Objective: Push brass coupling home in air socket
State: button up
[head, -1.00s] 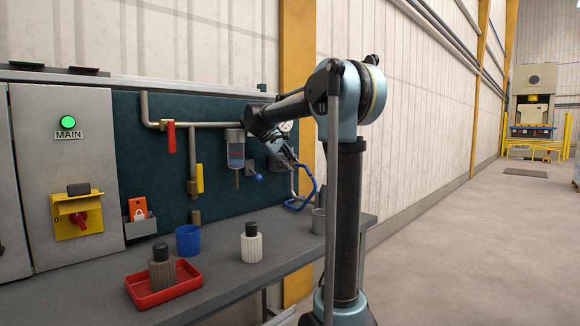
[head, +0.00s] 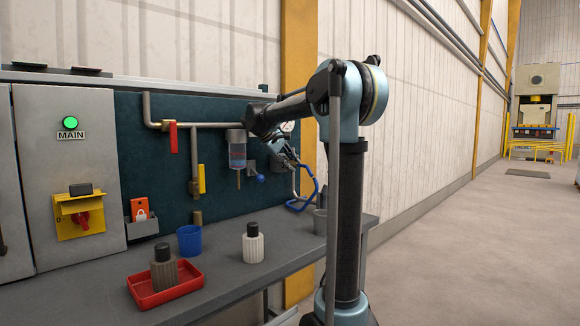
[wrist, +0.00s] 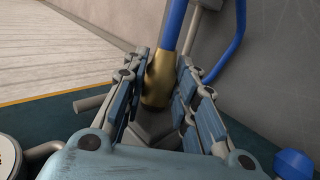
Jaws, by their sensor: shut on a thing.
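The brass coupling (wrist: 158,78) shows in the wrist view, on the end of a blue hose (wrist: 174,25). My gripper (wrist: 160,88) has its fingers on both sides of the coupling and is shut on it. In the head view my gripper (head: 285,156) is by the teal panel's right edge, with the blue hose (head: 314,192) looping below it. The coupling is too small to make out there. I cannot clearly identify the air socket in either view, nor tell whether the coupling touches it.
A blue knob (head: 260,178) is just left of my gripper. A filter bowl (head: 237,155) and pipes with red and yellow handles are further left. The bench (head: 220,280) below carries a red tray (head: 190,287), a blue cup (head: 189,240) and a ribbed pale part (head: 253,246).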

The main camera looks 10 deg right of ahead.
jog(key=shift+w+a, duration=0.25)
jog(key=shift+w, duration=0.15)
jog(key=o, duration=1.1)
jog(key=v, duration=0.7)
jog(key=s+d+f+n, duration=0.1)
jog(key=s+d+f, duration=0.1)
jog(key=s+d, duration=0.9)
jog(key=s+d+f+g+y, duration=0.1)
jog(key=s+d+f+y, duration=0.15)
jog(key=s+f, duration=0.9)
jog(key=s+a+f+m+y, duration=0.1)
jog(key=s+a+f+m, duration=0.1)
jog(key=s+f, duration=0.4)
jog(key=s+a+f+m+g+y, duration=0.1)
jog(key=s+a+f+m+y, duration=0.1)
jog(key=s+f, duration=0.4)
jog(key=s+a+f+m+y, duration=0.2)
jog(key=s+f, duration=0.5)
jog(key=f, duration=0.7)
jog(key=shift+s+a+f+m, duration=0.15)
jog(key=shift+a+m, duration=0.65)
